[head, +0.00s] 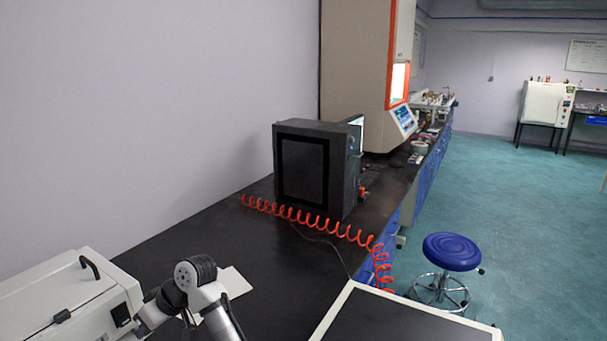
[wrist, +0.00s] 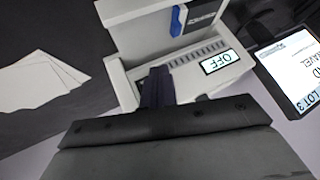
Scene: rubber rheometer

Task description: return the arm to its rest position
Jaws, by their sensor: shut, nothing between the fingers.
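My gripper (wrist: 157,75) shows at the bottom and middle of the wrist view, with its dark fingers together and nothing held. The fingers point towards a light grey instrument (wrist: 125,80) whose small display (wrist: 220,61) reads "OFF"; I cannot tell whether they touch it. In the head view my arm (head: 196,275) is bent at the bottom left over the black bench, and the gripper itself is out of that view.
White sheets (wrist: 42,80) lie left of the instrument, and a labelled screen (wrist: 292,65) stands to its right. In the head view a white machine (head: 65,300) is beside my arm. A black box (head: 310,170) and a red coiled hose (head: 315,222) are farther along the bench (head: 215,235). A blue stool (head: 451,251) stands on the floor.

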